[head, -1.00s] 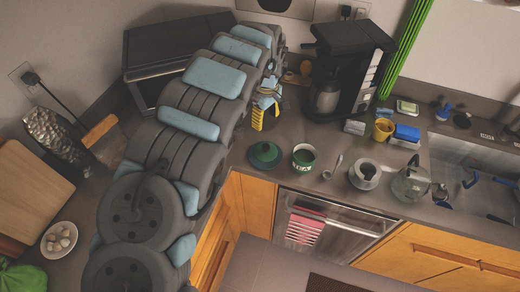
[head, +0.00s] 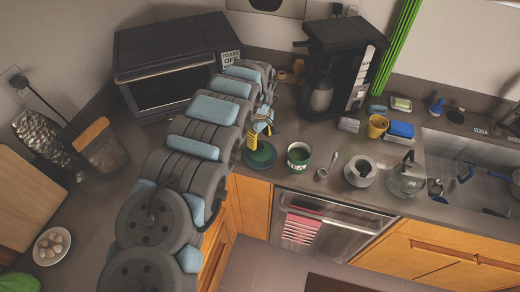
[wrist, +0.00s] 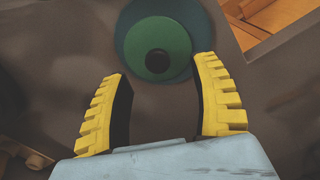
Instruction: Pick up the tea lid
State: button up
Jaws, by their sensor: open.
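The tea lid is a round green disc with a dark knob in its middle and a dark teal rim. In the head view the tea lid (head: 262,156) lies on the counter near the front edge, left of the green-and-white cup. In the wrist view the tea lid (wrist: 157,52) is at the top middle, beyond the fingertips. My gripper (wrist: 158,68) is open and empty, its yellow fingers spread either side of the line to the knob. In the head view my gripper (head: 254,136) is just behind the lid and partly overlaps it.
The green-and-white cup (head: 299,156) stands close right of the lid. A spoon (head: 327,167), a white cup on a saucer (head: 360,171) and a glass teapot (head: 407,179) are further right. The coffee maker (head: 338,65) stands behind. The counter's front edge is close to the lid.

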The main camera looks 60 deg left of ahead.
aim_at(260, 145)
jog(key=shift+w+a+f, duration=0.1)
jog(key=shift+f, duration=0.2)
jog(key=shift+f+p, duration=0.4)
jog(key=shift+f, duration=0.35)
jog(key=shift+a+f, duration=0.1)
jog(key=shift+f, duration=1.55)
grip_shut()
